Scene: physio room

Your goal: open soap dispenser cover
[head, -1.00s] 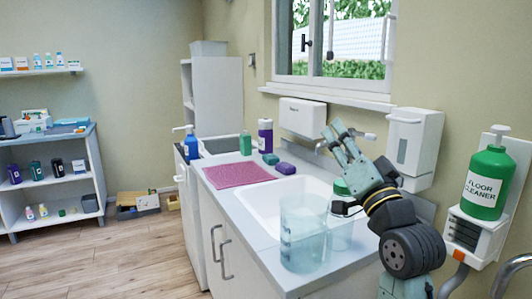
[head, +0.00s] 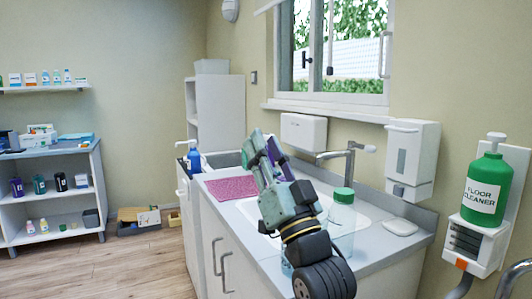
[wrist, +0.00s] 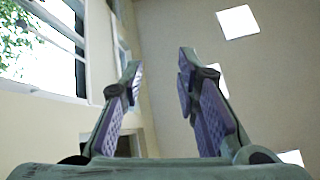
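The soap dispenser (head: 408,158) is a white box with a grey window, fixed to the wall right of the tap in the head view. Its front cover looks shut. My gripper (head: 265,147) points up over the counter, left of the dispenser and well apart from it. In the wrist view my gripper (wrist: 160,65) is open, with its two purple-padded fingers apart and nothing between them. The dispenser cannot be made out in the wrist view, which shows window, wall and ceiling.
A green floor cleaner bottle (head: 485,188) stands on a wall bracket at the right.

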